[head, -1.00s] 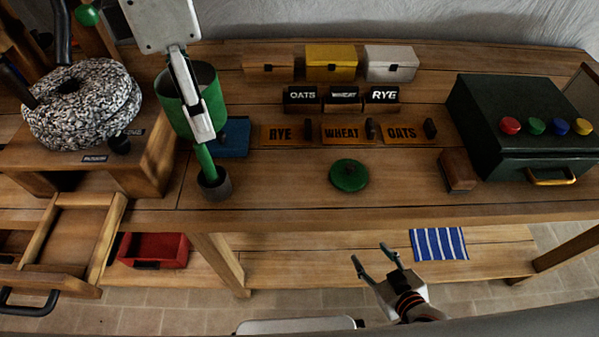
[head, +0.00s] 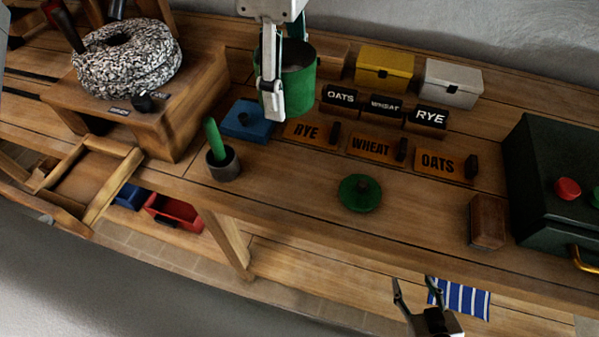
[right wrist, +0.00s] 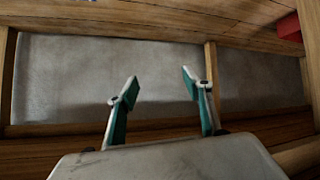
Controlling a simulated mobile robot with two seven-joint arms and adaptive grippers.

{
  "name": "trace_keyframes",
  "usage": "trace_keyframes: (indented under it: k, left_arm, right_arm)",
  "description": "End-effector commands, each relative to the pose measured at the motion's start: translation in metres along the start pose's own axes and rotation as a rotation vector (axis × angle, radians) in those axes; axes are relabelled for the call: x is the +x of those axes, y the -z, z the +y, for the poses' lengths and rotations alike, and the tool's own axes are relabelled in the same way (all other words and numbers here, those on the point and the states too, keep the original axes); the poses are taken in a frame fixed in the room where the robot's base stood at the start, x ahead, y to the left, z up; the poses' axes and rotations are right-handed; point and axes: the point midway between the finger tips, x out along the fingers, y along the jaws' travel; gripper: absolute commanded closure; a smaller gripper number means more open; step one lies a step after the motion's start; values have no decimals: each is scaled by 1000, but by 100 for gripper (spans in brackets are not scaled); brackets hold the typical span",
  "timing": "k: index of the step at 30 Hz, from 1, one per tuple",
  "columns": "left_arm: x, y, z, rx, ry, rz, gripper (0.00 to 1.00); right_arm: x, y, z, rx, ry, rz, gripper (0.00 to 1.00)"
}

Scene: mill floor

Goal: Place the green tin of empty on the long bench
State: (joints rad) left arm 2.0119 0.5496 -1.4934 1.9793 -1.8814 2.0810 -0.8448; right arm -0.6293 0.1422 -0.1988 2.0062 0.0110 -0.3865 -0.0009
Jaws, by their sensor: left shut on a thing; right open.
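The green tin (head: 303,95) is upright and open at the top in the head view; its inside looks dark. My left gripper (head: 273,108) is shut on its near left wall. The tin appears over the long bench (head: 285,220), behind the blue box and left of the yellow box; I cannot tell whether its base touches the wood. A round green lid (head: 360,194) with a knob lies on the bench. My right gripper (head: 413,290) is open and empty in front of the bench; its spread fingers also show in the right wrist view (right wrist: 160,84).
Yellow (head: 384,70) and white (head: 451,84) boxes stand at the back, with label blocks and orange plates before them. A blue box (head: 246,120), a dark cup (head: 223,165) with a green handle, a brown block (head: 487,221) and a dark case (head: 550,180) stand around. Bench near the lid is clear.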

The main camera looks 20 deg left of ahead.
Motion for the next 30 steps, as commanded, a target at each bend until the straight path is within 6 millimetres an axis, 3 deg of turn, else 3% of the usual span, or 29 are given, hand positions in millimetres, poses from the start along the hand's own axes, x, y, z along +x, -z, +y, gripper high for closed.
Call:
trace_keyframes:
  k: [18, 30]
  left_arm:
    - [137, 0, -1, 1, 7, 0, 74]
    - [171, 0, -2, 1, 5, 0, 74]
  right_arm:
    - [4, -11, -3, -9, 1, -7, 50]
    - [8, -12, 0, -14, -6, -7, 50]
